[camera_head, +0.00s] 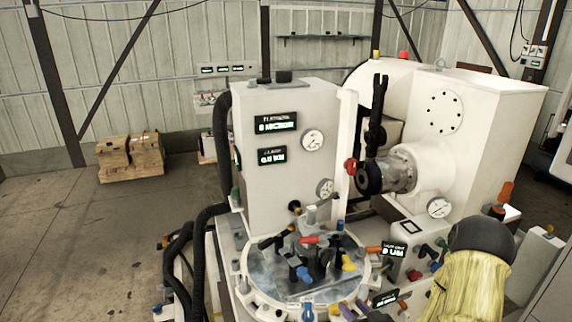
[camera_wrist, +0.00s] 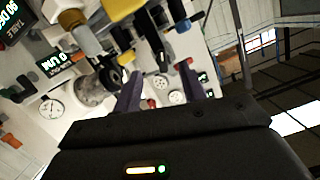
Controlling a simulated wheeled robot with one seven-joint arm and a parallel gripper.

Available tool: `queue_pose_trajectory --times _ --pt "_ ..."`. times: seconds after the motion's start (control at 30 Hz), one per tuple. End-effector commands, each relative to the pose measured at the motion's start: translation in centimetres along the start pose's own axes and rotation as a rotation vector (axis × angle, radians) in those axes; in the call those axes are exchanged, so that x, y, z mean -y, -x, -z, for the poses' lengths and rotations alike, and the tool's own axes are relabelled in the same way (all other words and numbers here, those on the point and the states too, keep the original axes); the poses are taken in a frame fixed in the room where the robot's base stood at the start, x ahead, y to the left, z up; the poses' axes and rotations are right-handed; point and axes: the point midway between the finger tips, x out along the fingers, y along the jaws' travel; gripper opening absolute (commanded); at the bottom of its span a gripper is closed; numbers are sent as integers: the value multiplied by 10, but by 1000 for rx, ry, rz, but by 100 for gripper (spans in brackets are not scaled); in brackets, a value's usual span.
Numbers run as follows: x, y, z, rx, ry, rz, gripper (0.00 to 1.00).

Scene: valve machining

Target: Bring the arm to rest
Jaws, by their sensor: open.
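My gripper (camera_wrist: 160,88) shows in the wrist view as two purple fingers standing apart, with no object visibly held between them. Its fingertips also show at the bottom of the head view (camera_head: 354,309), by the front of the round fixture table (camera_head: 262,292). My yellow arm (camera_head: 468,285) comes in at the lower right of the head view. Handles and clamps of the machine lie beyond the fingers in the wrist view; I cannot tell how close they are.
The white machine column (camera_head: 290,165) stands behind the round table. A spindle (camera_head: 398,173) projects from the white housing (camera_head: 490,135) at the right. Black hoses (camera_head: 180,265) run down the left.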

Motion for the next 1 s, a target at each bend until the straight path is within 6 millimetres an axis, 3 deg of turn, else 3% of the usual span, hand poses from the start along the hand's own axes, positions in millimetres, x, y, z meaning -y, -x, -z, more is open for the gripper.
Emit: queue_pose_trajectory --times 0.23,0.47,0.77,1.0 --pt "1 -10 -10 297 144 -66 42" --pt "1 3 -7 533 204 -176 42" --pt "20 43 6 786 173 -325 42" --pt "57 89 16 957 67 -401 42"
